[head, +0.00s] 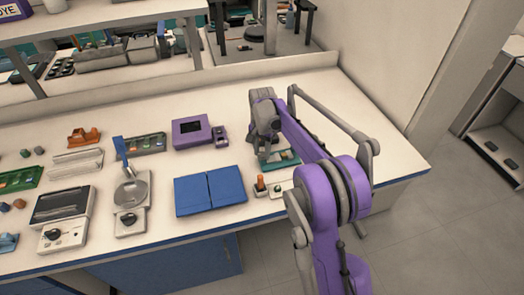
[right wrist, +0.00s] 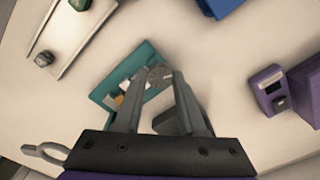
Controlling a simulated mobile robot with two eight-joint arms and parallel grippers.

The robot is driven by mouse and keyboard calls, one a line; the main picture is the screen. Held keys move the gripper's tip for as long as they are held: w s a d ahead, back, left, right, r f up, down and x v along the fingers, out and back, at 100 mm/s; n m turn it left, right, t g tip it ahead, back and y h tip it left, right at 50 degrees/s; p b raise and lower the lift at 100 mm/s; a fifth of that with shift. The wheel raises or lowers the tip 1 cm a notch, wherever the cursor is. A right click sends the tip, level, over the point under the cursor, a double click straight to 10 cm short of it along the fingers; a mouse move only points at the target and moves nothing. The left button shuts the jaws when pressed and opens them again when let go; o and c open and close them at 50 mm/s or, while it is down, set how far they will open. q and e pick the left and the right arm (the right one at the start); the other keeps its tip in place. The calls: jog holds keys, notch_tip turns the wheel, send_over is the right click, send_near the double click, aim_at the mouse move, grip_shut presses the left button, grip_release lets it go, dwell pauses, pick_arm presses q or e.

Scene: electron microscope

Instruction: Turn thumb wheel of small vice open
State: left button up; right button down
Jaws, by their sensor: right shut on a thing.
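A small teal vice (head: 289,160) lies on the bench at the right in the head view, partly hidden by my right arm. In the right wrist view the teal vice (right wrist: 112,92) shows just beyond the fingers. A round grey thumb wheel (right wrist: 158,76) sits at its corner. My right gripper (right wrist: 160,78) is shut on the thumb wheel, with a fingertip on each side of it. In the head view the right gripper (head: 265,152) points down and its fingertips are hard to make out. My left gripper is not in view.
A blue folder-like case (head: 210,192) lies left of the vice, and a purple device (head: 192,131) stands behind it. A small holder with an orange-topped piece (head: 260,186) stands in front of the vice. The bench right of my arm (head: 385,155) is clear.

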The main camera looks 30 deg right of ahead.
aim_at(262, 154)
jog(key=n, duration=1.1)
jog(key=shift+n+p, duration=0.35)
jog(key=shift+n, duration=0.05)
jog(key=n, duration=1)
jog(key=shift+n, duration=0.3)
jog(key=c, duration=0.5)
grip_release()
notch_tip(262, 154, up, 11)
jog(key=p, duration=0.1)
